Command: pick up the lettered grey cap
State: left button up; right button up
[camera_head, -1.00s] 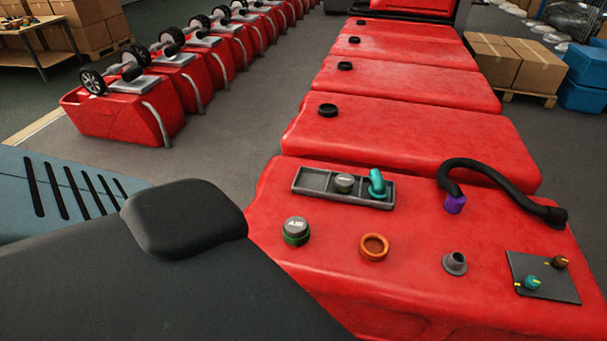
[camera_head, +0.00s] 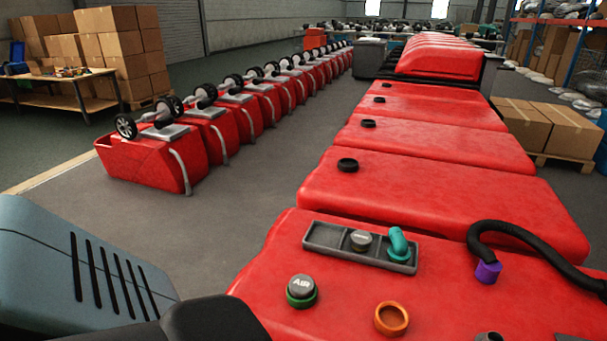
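The lettered grey cap (camera_head: 301,286) reads "AIR" on its top. It sits on a green ring (camera_head: 302,299) on the nearest red tank (camera_head: 262,290), at the lower middle of the head view. A second, smaller grey cap (camera_head: 361,239) lies in the grey tray (camera_head: 330,239) behind it, with markings too small to read. Neither of my grippers shows in the view, so their state is hidden.
A teal elbow piece (camera_head: 399,243) stands in the tray's right end. An orange ring (camera_head: 391,318) lies right of the lettered cap. A black hose (camera_head: 535,243) with a purple end (camera_head: 488,271) lies at the right. More red tanks (camera_head: 440,198) line up behind.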

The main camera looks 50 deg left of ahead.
aim_at(301, 286)
jog(key=i+l, duration=0.1)
jog(key=l, duration=0.2)
jog(key=i+l, duration=0.1)
jog(key=l, duration=0.2)
jog(key=u, duration=1.85)
